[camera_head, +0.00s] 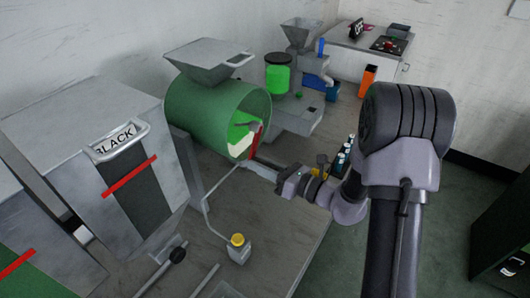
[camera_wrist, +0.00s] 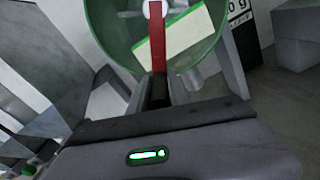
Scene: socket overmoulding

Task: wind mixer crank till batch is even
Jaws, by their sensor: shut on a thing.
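The mixer drum (camera_head: 205,112) is a green cylinder lying on its side, with its open or clear end facing right. Inside it a pale cream mass and a brighter green mass show as separate patches. The red crank arm (camera_head: 254,141) stands at that end; it also shows in the wrist view (camera_wrist: 157,40), running down from a white hub to a dark handle (camera_wrist: 159,92). My gripper (camera_head: 262,171) is at the lower end of the crank, shut on the handle. The fingers hide part of the handle in the wrist view.
A grey hopper (camera_head: 208,55) sits on top of the drum. Left of it stands a grey bin labelled BLACK (camera_head: 115,143). Small bottles (camera_head: 343,157) stand near my arm. Another machine (camera_head: 298,105) stands behind.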

